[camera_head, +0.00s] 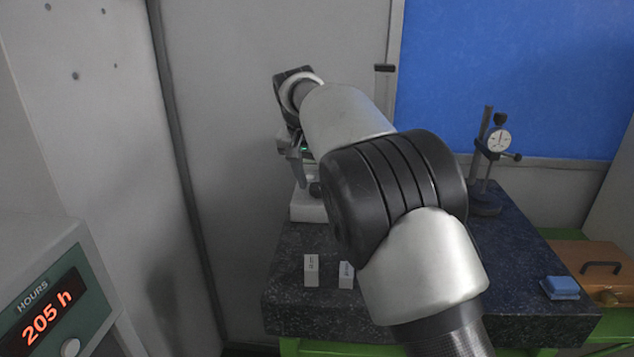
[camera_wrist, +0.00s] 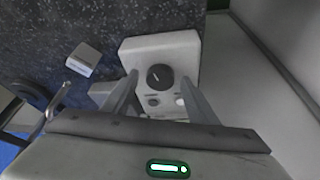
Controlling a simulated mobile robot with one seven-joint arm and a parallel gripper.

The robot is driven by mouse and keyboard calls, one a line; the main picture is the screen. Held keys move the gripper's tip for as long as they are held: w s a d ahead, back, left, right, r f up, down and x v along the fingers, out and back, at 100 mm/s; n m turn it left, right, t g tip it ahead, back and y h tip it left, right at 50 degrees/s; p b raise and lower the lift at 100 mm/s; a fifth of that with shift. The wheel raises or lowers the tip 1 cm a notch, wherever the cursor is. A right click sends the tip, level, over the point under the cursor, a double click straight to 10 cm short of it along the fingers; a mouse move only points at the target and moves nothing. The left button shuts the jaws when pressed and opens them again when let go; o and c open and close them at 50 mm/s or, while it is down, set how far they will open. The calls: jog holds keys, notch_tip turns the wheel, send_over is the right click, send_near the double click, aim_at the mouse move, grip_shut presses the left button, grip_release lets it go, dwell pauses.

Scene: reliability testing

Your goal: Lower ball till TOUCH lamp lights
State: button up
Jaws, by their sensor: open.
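A white bench instrument (camera_head: 309,207) stands at the back left of the granite table, mostly hidden behind my arm. The wrist view shows its top panel (camera_wrist: 185,47) with a black round knob (camera_wrist: 159,77). Below the knob are a small round fitting and a pale spot, partly hidden by my gripper; I cannot read their labels or tell whether a lamp is lit. No ball can be made out. My gripper (camera_wrist: 160,84) is open and empty, its fingers on either side of the knob. I cannot tell whether they touch it. In the head view my gripper (camera_head: 297,160) is above the instrument.
Two small white labelled blocks (camera_head: 311,270) lie on the granite table (camera_head: 400,317) in front. A dial gauge stand (camera_head: 485,165) is at the back right. A cabinet (camera_head: 80,268) reads 205 h.

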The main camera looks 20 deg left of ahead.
jog(key=c, duration=1.1)
jog(key=shift+o, duration=0.2)
jog(key=n, duration=0.1)
jog(key=n+y, duration=0.1)
jog(key=n, duration=0.1)
jog(key=n+p, duration=0.1)
jog(key=shift+d+r+n+y, duration=0.15)
jog(key=shift+d+n+y, duration=0.1)
jog(key=shift+n+y, duration=0.15)
jog(key=n+p, duration=0.1)
jog(key=n+g+y+p, duration=0.1)
jog(key=n, duration=0.1)
jog(key=n+p, duration=0.1)
jog(key=n, duration=0.1)
jog(key=shift+w+d+r+g+y+p, duration=0.1)
jog(key=shift+w+d+g+y+p, duration=0.05)
jog(key=shift+w+g+y+p, duration=0.2)
jog(key=n+g+y+p, duration=0.1)
jog(key=n+p, duration=0.2)
jog(key=n, duration=0.1)
jog(key=shift+n, duration=0.4)
jog(key=shift+w+f+n+g+p, duration=0.15)
jog(key=shift+n+g, duration=0.45)
jog(key=shift+n, duration=0.7)
jog(key=shift+w+f+n+g+p, duration=0.1)
jog(key=shift+n+g+p, duration=0.3)
jog(key=shift+n, duration=0.9)
jog(key=shift+r, duration=0.1)
